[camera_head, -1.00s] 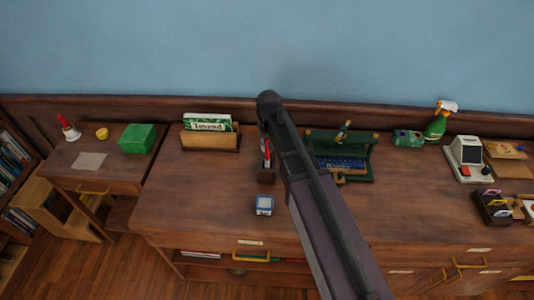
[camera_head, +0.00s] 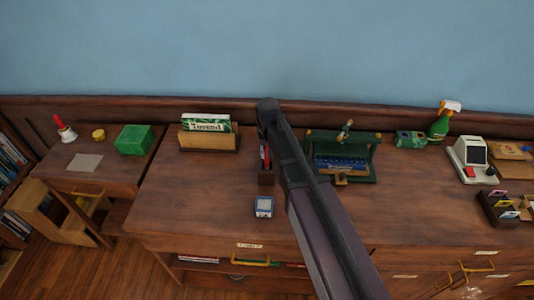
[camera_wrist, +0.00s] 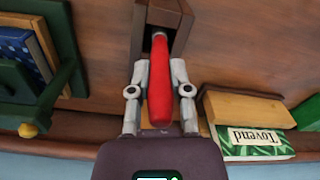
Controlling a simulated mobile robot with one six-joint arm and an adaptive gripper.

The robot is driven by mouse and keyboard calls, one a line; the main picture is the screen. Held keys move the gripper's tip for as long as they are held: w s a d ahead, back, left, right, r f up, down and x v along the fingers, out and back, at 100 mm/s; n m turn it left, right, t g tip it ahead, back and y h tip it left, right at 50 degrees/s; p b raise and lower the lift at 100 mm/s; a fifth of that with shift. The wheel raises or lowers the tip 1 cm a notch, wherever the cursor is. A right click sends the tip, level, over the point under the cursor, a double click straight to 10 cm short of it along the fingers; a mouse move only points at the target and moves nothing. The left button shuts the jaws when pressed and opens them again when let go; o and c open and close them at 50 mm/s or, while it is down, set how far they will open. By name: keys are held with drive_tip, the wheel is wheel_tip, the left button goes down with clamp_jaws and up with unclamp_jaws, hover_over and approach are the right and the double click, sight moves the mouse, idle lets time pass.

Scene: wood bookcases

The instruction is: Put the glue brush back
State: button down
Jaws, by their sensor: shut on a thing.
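The glue brush has a red handle (camera_wrist: 160,85) and is between the two grey fingers of my gripper (camera_wrist: 159,72) in the wrist view, which are shut on it. Its narrow far end points into the dark opening of a small wooden holder (camera_wrist: 183,20); how deep it sits is hidden. In the head view the holder (camera_head: 266,179) stands on the desk, with a bit of the red handle (camera_head: 265,158) showing above it beside my arm.
A blue-and-white cube (camera_head: 264,207) stands just in front of the holder. A wooden letter rack (camera_head: 208,142) is to the left, and a green stand with a blue book (camera_head: 341,163) is close on the right. The desk's front left is clear.

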drive_tip(key=c, duration=0.6)
unclamp_jaws()
drive_tip(key=shift+f, duration=0.1)
drive_tip(key=shift+o, duration=0.2)
wheel_tip(320, 180, up, 12)
drive_tip(key=p, duration=1.2)
drive_tip(key=shift+d, duration=0.15)
drive_tip(key=s+d+m, duration=0.1)
drive_tip(key=s+d, duration=0.5)
drive_tip(key=d, duration=0.3)
drive_tip(key=s+d+m, duration=0.1)
drive_tip(key=s+d, duration=0.6)
drive_tip(key=d, duration=0.3)
drive_tip(key=shift+m, duration=0.3)
drive_tip(key=shift+s, duration=0.1)
